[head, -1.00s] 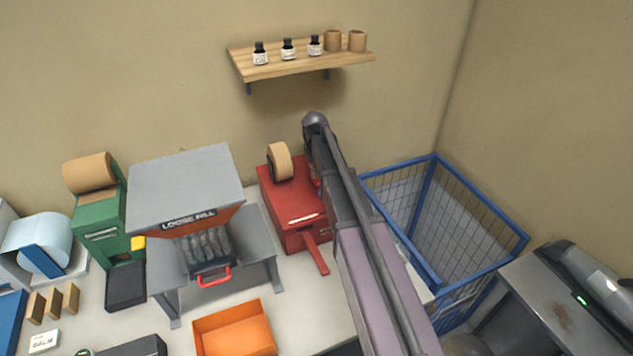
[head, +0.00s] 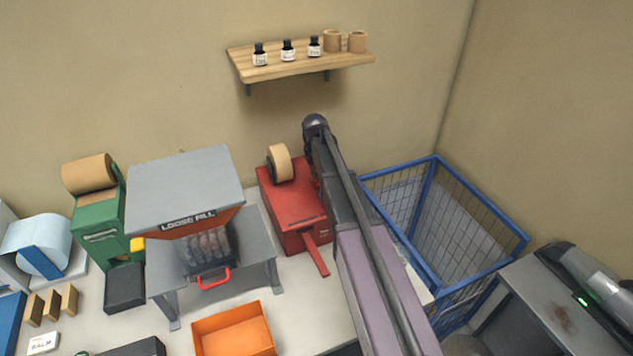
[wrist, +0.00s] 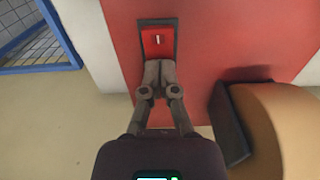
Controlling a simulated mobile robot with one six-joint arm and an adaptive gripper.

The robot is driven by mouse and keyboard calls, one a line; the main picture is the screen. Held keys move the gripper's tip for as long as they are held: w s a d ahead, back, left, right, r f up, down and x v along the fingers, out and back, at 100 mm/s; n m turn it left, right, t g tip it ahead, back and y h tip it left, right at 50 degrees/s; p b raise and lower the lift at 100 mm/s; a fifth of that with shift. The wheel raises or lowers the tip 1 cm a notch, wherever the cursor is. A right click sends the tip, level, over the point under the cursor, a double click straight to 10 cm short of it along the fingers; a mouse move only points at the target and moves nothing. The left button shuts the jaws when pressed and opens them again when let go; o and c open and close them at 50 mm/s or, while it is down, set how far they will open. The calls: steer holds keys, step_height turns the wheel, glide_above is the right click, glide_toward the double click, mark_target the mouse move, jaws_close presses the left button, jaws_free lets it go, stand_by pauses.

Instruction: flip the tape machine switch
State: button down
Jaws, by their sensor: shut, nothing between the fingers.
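The red tape machine (head: 290,205) stands on the bench in the head view, with a tan tape roll (head: 280,163) on its top and a red lever at its front. Its red switch (wrist: 158,41) sits in a dark frame on the machine's red face in the wrist view. My gripper (wrist: 160,66) is shut and empty, its fingertips at the lower edge of the switch. I cannot tell whether they touch it. The fingers cover the lower part of the switch. In the head view my arm hides the switch and most of the gripper.
The loose fill dispenser (head: 186,180) stands left of the machine, with an orange tray (head: 235,330) in front. A blue wire basket (head: 480,207) is to the right. A wooden shelf (head: 300,66) with bottles and cardboard rolls hangs on the wall above.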

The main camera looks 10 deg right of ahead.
steer(key=shift+r+p, duration=3.1)
steer(key=shift+r, duration=0.2)
steer(key=s+f+m+b, duration=0.1)
steer(key=s+f+b, duration=0.3)
steer(key=s, duration=0.9)
steer(key=s+f+m+b, duration=0.1)
steer(key=s+f+b, duration=0.3)
steer(key=s, duration=0.9)
steer(key=shift+s+f, duration=0.15)
steer(key=shift+f, duration=0.1)
